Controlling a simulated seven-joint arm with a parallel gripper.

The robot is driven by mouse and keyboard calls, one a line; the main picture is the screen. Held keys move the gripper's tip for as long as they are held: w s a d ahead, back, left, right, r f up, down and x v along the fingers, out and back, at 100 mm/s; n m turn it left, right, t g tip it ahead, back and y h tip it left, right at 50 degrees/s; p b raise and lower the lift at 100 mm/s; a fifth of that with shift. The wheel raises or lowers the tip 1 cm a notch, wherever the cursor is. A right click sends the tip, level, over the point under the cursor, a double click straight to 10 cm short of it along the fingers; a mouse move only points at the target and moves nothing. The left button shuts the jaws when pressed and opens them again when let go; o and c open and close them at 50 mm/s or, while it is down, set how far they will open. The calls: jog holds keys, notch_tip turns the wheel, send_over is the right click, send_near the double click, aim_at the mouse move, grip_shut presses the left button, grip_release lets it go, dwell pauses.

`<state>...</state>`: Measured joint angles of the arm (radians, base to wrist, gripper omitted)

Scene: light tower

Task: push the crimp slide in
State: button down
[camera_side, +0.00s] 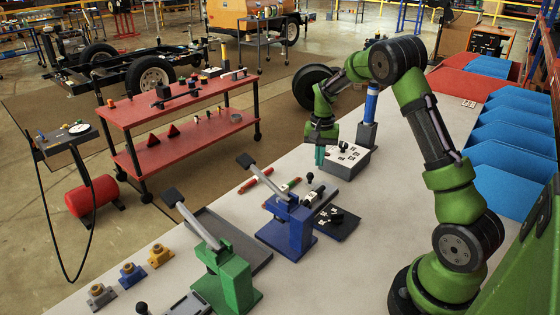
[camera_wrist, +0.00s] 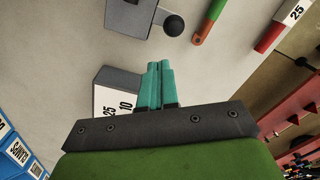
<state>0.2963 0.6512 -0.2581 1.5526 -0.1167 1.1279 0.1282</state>
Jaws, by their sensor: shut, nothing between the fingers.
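A grey block with a black ball knob, which looks like the crimp slide (camera_wrist: 128,16), is at the top of the wrist view. Its knob (camera_wrist: 173,25) sticks out to the right on a short stem. In the side view a black knob (camera_side: 310,178) stands beside the blue lever press (camera_side: 286,228). I cannot tell how far the slide is in. My gripper (camera_side: 320,156) is above the table, beyond the knob and close to a grey box. Its teal fingers (camera_wrist: 160,66) are shut together, empty, and apart from the knob.
The grey box with a white numbered top (camera_side: 347,158) stands beside my fingers. Red and green rods (camera_side: 284,192) lie left of the knob. A green lever press (camera_side: 226,278) stands nearer the camera. Blue bins (camera_side: 515,130) line the right side.

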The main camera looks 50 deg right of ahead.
jog(key=shift+f, duration=2)
jog(key=shift+a, duration=0.15)
jog(key=shift+a, duration=4.45)
jog(key=shift+r, duration=0.15)
jog(key=shift+d+r, duration=0.85)
jog(key=shift+r, duration=2.55)
jog(key=shift+r, duration=0.1)
